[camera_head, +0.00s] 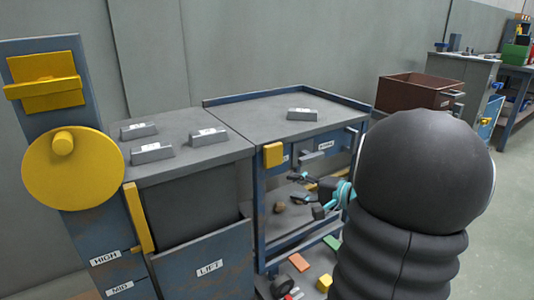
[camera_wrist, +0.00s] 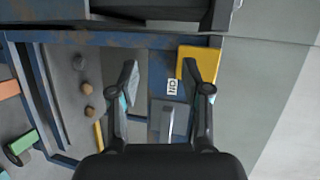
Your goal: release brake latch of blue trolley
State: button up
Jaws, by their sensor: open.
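The blue trolley (camera_head: 260,215) has a grey top and open shelves. On its front upper edge are a yellow block (camera_head: 273,155) and, to its right, a grey handle-like part (camera_head: 315,156), with small white labels close by. I cannot tell for certain which is the brake latch. My gripper (camera_head: 293,188) is open and empty in front of the trolley, just below these parts. In the wrist view my gripper (camera_wrist: 160,72) has its fingers apart; the yellow block (camera_wrist: 199,58) is partly behind the right finger, and the grey part (camera_wrist: 166,122) lies below, between the fingers.
A grey block (camera_head: 302,114) lies on the trolley top. To the left stands a cabinet (camera_head: 209,267) marked LIFT, with several grey blocks on top and a yellow disc (camera_head: 72,168). A brown open bin (camera_head: 415,92) is behind, right. Small items lie on the trolley shelves.

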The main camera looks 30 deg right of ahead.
aim_at(314, 160)
jog(key=s+d+m+t+h, duration=0.2)
jog(key=d+m+t+h, duration=0.25)
jog(key=d, duration=0.95)
jog(key=shift+n+g, duration=0.25)
jog(key=shift+g, duration=0.1)
jog(key=w, duration=0.4)
jog(key=w+p, duration=0.1)
jog(key=w, duration=0.4)
jog(key=w+a, duration=0.1)
jog(key=w, duration=0.3)
jog(key=shift+w+f+p, duration=0.1)
jog(key=shift+w+p, duration=0.2)
jog(key=shift+h, duration=0.35)
grip_shut()
